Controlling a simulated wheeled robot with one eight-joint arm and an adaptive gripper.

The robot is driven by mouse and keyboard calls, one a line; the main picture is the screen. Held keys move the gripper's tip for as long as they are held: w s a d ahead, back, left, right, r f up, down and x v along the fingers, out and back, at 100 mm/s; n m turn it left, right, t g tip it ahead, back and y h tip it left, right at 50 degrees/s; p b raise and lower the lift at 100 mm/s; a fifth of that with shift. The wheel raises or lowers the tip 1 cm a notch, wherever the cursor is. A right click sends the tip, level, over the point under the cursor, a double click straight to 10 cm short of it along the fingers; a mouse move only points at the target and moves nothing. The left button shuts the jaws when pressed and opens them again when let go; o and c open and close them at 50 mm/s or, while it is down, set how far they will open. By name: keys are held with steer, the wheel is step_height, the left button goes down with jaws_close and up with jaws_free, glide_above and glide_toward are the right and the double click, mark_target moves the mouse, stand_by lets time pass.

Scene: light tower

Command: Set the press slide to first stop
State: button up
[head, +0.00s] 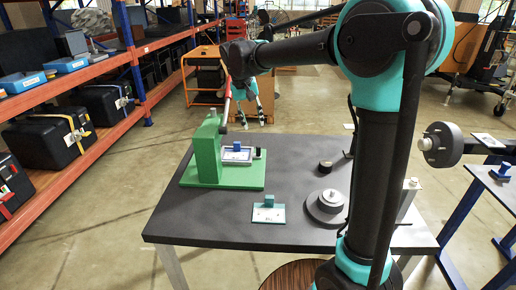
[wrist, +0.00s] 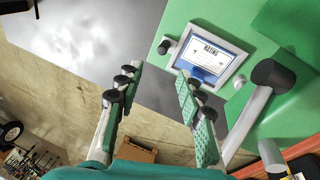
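The green press (head: 208,150) stands on its green base at the back left of the dark table; in the wrist view its green body (wrist: 285,35) fills the upper right. A white-framed plate with a blue block (head: 237,153) sits on its base; the plate (wrist: 210,55) also shows in the wrist view. A lever with a red grip (head: 228,92) rises from the press; its grey rod (wrist: 247,118) and black hub (wrist: 273,76) show in the wrist view. My gripper (head: 254,121) is open and empty, just right of the lever; its fingers (wrist: 158,80) are apart.
A teal plate (head: 268,213), a round grey disc (head: 326,207) and a small dark cylinder (head: 325,165) lie on the dark table (head: 215,220). Orange shelving (head: 95,75) with cases stands left. A blue-framed bench is right. The table's front left is clear.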

mark_target(258, 147)
step_height(258, 147, up, 4)
steer(key=w+d+n+g+y, duration=0.2)
steer(key=n, duration=1.6)
step_height(258, 147, down, 17)
steer(key=shift+f, duration=0.1)
jaws_close()
